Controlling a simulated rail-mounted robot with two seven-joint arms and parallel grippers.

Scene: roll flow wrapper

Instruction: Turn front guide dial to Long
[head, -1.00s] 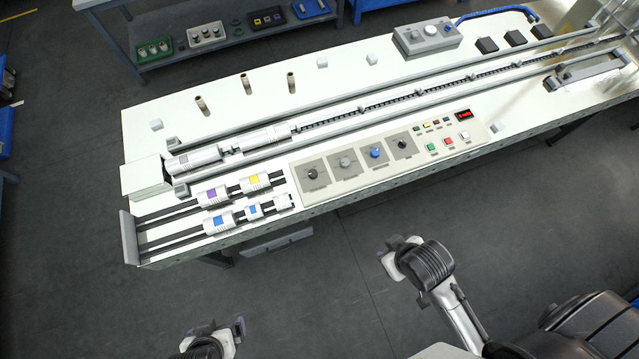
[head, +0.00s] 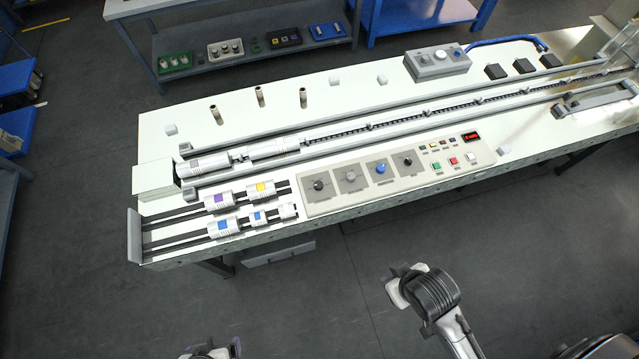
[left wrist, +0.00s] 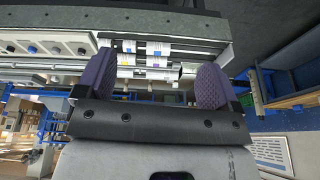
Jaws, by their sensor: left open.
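The white machine bench carries a control panel (head: 448,174) with a row of dials: a black dial (head: 319,185), a grey dial (head: 350,176), a blue dial (head: 380,169) and another black dial (head: 407,161). Their labels are too small to read, so I cannot tell which is the front guide dial. My left gripper (head: 212,352) is at the bottom edge of the head view, in front of the bench and apart from it. In the left wrist view its purple fingers (left wrist: 155,84) are spread and empty. My right gripper (head: 398,287) hangs before the bench, its fingers unclear.
Sliding blocks with coloured labels (head: 222,226) sit on rails at the bench's left end. A long chain conveyor (head: 360,126) runs behind the panel. Upright pegs (head: 259,96) and a grey box with knobs (head: 437,62) stand further back. The floor before the bench is clear.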

